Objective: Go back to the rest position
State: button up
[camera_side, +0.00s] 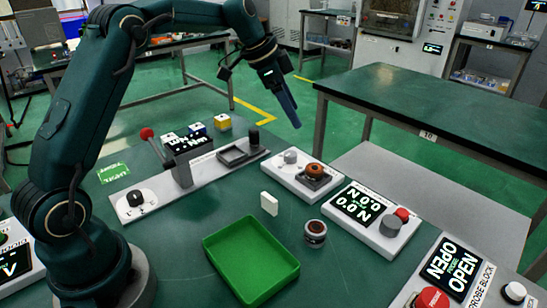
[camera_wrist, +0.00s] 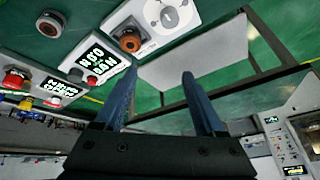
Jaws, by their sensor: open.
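My gripper (camera_side: 289,108) is raised above the far edge of the green bench, with nothing under its fingertips but air. In the wrist view my gripper (camera_wrist: 158,82) shows two blue fingers spread apart with nothing between them. My arm reaches up from the left and over to the gripper, which points down and slightly right in the side view.
On the bench are a green tray (camera_side: 216,244), a small jar (camera_side: 315,233), a white block (camera_side: 269,204), a lever with a red knob (camera_side: 147,133), a 0.0 N display unit (camera_side: 385,238) and a probe block unit (camera_side: 440,290). A second table (camera_side: 450,108) stands behind.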

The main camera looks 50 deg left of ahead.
jog(key=s+d+r+n+t, duration=0.1)
jog(key=s+d+r, duration=0.3)
jog(key=s, duration=0.3)
jog(key=s+d+r, duration=0.3)
jog(key=s+r, duration=0.2)
jog(key=s, duration=0.1)
jog(key=s+f+n+y, duration=0.2)
jog(key=s+f+n, duration=0.5)
jog(key=s, duration=0.7)
notch_tip(320, 180, down, 2)
jog(key=shift+s, duration=0.3)
